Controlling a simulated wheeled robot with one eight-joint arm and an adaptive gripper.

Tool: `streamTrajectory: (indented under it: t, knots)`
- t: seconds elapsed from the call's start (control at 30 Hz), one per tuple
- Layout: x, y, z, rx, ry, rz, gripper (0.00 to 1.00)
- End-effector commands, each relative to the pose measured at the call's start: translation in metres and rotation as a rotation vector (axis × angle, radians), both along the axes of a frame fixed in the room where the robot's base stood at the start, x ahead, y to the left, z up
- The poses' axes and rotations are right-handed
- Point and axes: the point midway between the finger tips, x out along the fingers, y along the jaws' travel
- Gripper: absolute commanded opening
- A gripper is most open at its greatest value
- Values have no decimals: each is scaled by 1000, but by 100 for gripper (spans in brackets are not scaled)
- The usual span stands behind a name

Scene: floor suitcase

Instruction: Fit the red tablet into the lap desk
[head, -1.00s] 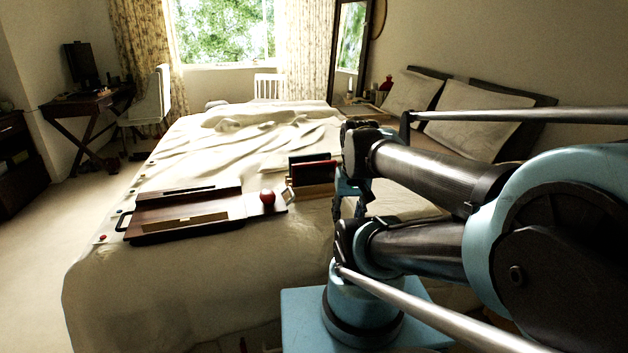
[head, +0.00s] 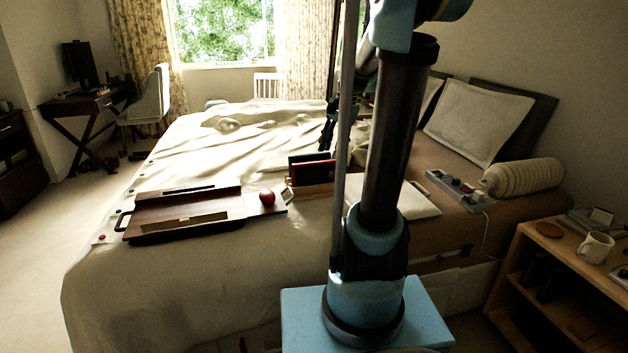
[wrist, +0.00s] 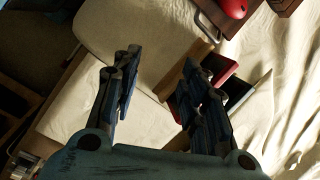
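The red tablet (head: 318,173) stands upright in a small wooden holder (head: 313,191) on the bed, with a dark tablet beside it. In the wrist view the red tablet (wrist: 219,68) is partly hidden behind the right finger. The lap desk (head: 160,211) is a brown wooden tray with a dark slot, a lighter strip and a black handle, lying at the bed's left front. My gripper (head: 327,142) is above and beyond the holder, partly blocked by my arm in the head view. In the wrist view my gripper (wrist: 162,65) is open, with nothing between its fingers.
A red round object (head: 267,198) sits between the lap desk and the holder. A pale flat cushion (head: 415,200) lies right of the holder.

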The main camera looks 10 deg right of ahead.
Motion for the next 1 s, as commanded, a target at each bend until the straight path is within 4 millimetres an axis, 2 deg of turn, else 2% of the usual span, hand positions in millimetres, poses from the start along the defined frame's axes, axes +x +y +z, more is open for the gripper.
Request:
streamTrajectory:
  t: [0.03, 0.3, 0.53, 0.7, 0.83, 1.0]
  knots:
    - [15, -3, 2, 12, 17, -39, 40]
    - [86, -13, 3, 78, 115, -256, 40]
    - [136, -23, -4, 120, 195, -409, 40]
    - [153, -27, -8, 136, 225, -466, 40]
    - [157, -26, -14, 139, 232, -478, 40]
    - [155, -16, -36, 138, 232, -476, 40]
